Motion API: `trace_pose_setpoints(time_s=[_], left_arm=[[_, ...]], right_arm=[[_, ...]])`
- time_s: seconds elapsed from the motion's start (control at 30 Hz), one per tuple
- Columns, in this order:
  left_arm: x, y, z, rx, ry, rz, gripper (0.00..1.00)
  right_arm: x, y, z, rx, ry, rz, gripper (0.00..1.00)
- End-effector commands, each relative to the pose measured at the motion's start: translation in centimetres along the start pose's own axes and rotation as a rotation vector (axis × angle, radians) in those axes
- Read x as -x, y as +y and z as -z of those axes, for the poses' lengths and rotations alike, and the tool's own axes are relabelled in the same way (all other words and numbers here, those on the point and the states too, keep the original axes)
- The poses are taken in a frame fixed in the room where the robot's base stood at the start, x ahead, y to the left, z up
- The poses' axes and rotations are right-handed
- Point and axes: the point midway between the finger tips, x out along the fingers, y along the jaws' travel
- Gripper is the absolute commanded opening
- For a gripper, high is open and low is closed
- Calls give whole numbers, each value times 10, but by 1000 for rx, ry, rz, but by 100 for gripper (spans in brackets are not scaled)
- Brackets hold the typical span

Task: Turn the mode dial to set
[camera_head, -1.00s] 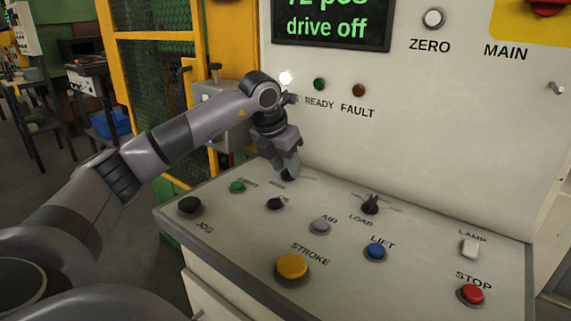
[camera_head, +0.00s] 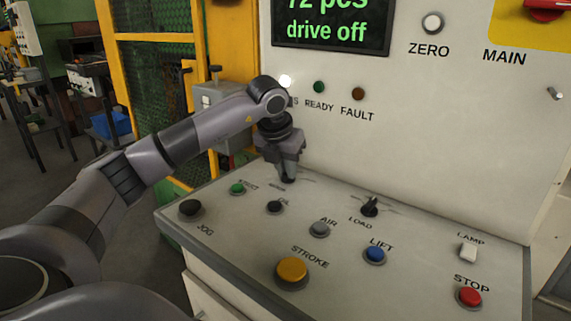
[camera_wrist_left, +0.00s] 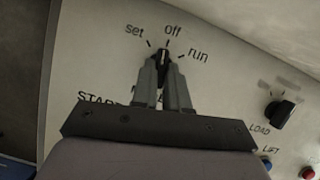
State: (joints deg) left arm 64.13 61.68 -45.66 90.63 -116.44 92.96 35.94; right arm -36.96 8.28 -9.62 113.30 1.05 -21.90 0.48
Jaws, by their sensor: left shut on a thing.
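The mode dial (camera_wrist_left: 163,56) is a small black knob with a light pointer line, in the left wrist view. Around it the panel is marked "set" at left, "off" at top and "run" at right. The pointer stands at about "off". My left gripper (camera_wrist_left: 163,74) is shut on the dial, one finger on each side. In the head view my left gripper (camera_head: 289,179) points down at the back left of the sloping control panel (camera_head: 330,270), and it hides the dial there. My right gripper is not in view.
The black load knob (camera_head: 370,207) stands to the right of the gripper. Green start (camera_head: 237,188), black (camera_head: 274,206), air (camera_head: 319,229) and stroke (camera_head: 292,270) buttons lie nearer. The upright panel with a screen (camera_head: 331,28) reading "drive off" rises behind.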

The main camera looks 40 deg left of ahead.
Motion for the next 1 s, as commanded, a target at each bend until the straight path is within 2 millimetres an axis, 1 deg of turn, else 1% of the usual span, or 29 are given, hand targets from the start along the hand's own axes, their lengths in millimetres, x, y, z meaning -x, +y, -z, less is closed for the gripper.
trace_pose_setpoints(time_s=[0.23, 0.43, 0.6, 0.8, 1.0], left_arm=[[2, -3, -2, 196, -1, -81, 0], [2, -5, -2, 346, -3, -142, 0], [1, -5, -2, 449, -3, -184, 0], [1, -6, -3, 528, -4, -217, 0], [1, -6, -3, 565, -4, -232, 0]], right_arm=[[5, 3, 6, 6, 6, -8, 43], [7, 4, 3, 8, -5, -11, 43], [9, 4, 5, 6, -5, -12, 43], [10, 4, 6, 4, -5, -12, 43], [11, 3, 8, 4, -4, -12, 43]])
